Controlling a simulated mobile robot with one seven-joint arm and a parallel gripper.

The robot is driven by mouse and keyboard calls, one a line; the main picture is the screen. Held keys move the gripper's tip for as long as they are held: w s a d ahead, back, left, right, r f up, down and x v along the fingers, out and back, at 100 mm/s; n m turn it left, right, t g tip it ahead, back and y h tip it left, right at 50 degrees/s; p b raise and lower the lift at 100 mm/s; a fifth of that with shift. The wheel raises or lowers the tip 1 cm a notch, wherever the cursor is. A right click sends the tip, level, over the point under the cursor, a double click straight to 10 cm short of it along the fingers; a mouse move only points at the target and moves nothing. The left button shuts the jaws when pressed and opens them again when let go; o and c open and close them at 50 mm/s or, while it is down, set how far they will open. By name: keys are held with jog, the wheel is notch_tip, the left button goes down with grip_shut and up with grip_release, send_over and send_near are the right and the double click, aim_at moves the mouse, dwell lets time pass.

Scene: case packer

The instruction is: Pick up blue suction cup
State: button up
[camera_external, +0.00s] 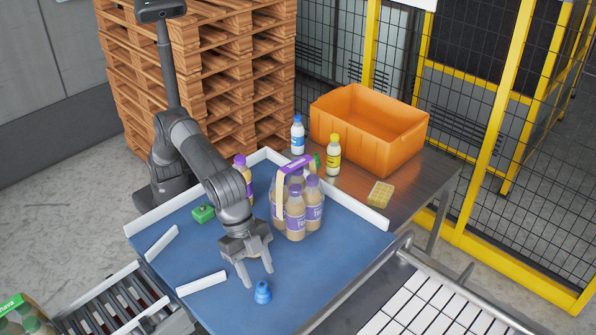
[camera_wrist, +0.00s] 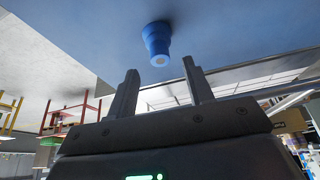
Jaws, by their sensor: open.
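The blue suction cup (camera_external: 262,292) stands on the blue tabletop near its front edge in the external view. My gripper (camera_external: 258,278) is just above and behind it, fingers spread and pointing down. In the wrist view the blue suction cup (camera_wrist: 157,42) shows at the top middle, beyond the two fingertips (camera_wrist: 160,68). The fingers are open and empty, and the cup is ahead of them, not between them.
Several bottles in a carrier (camera_external: 296,212) stand behind my gripper. A green object (camera_external: 203,213) lies to the left, near white rails (camera_external: 201,283). The blue surface right of the cup is clear.

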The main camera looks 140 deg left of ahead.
aim_at(264, 276)
jog(key=x, duration=0.5)
jog(key=shift+s+f, duration=0.1)
jog(key=shift+f, duration=0.05)
jog(key=c, duration=0.9)
